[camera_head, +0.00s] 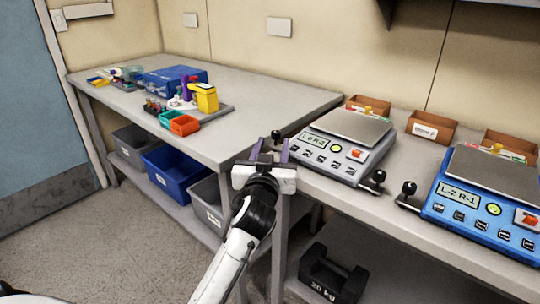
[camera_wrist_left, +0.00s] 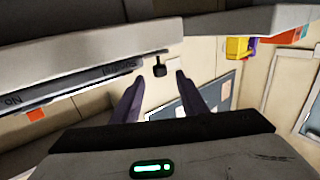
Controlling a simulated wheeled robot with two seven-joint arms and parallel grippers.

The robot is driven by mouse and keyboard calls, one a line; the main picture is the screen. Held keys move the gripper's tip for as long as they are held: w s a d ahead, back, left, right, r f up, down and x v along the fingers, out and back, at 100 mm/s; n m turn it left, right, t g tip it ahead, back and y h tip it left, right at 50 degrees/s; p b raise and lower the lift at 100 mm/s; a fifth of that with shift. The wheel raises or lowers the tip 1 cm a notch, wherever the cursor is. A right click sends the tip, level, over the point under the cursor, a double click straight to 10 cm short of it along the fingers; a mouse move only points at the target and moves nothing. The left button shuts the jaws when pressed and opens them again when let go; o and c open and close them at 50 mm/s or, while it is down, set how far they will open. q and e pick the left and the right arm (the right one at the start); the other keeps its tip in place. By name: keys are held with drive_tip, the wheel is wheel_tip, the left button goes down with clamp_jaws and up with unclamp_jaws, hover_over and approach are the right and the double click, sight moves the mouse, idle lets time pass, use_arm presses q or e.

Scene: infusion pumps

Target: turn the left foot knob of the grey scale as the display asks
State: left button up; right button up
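The grey scale (camera_head: 345,140) stands at the left end of the right bench. Its small display (camera_head: 313,140) seems to read "L-0 R-2", though the digits are blurred. Its left foot knob (camera_head: 276,135) is small and black, at the scale's left side; it also shows in the left wrist view (camera_wrist_left: 159,68). My left gripper (camera_head: 268,152) is open, its two purple fingers apart, just in front of the knob. In the wrist view the knob appears between the fingertips, and I see no contact. The right foot knob (camera_head: 379,177) is at the front right corner. My right gripper is not in view.
A blue scale (camera_head: 490,205) with its own foot knob (camera_head: 408,188) stands to the right. Small brown bins (camera_head: 432,128) line the wall. The left bench (camera_head: 265,98) holds a tray with colored containers; its near right part is clear. A 20 kg weight (camera_head: 333,272) sits below.

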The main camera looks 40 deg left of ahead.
use_arm(q)
drive_tip(key=v, duration=0.5)
drive_tip(key=shift+s+d, duration=0.15)
drive_tip(key=shift+s, duration=0.2)
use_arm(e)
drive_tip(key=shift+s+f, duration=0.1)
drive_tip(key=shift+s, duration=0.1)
